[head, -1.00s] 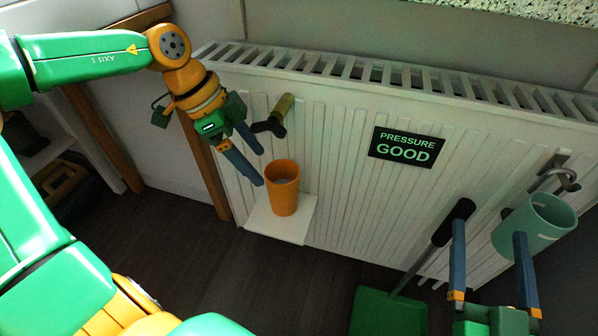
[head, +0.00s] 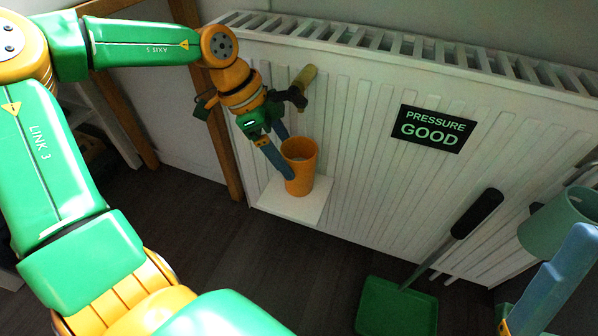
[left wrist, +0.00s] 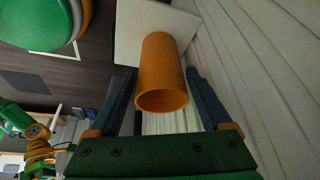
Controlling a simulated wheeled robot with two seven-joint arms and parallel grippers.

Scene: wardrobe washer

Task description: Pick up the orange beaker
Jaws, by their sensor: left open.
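The orange beaker (head: 301,172) stands upright on a small white shelf (head: 291,203) at the radiator's front. My left gripper (head: 289,158) is open at the beaker, with one blue finger in front of its side and the other partly hidden behind it. In the left wrist view the beaker (left wrist: 161,80) lies between the two spread fingers of the left gripper (left wrist: 158,74), with a visible gap on each side. My right gripper shows only partly at the lower right, with one large blue finger (head: 556,284) in view.
A white radiator (head: 360,110) with a "PRESSURE GOOD" sign (head: 432,128) stands behind. A valve handle (head: 303,78) sticks out above the beaker. A green dustpan (head: 396,305) and a pale green cup (head: 556,222) are to the right. A wooden frame (head: 219,145) stands left.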

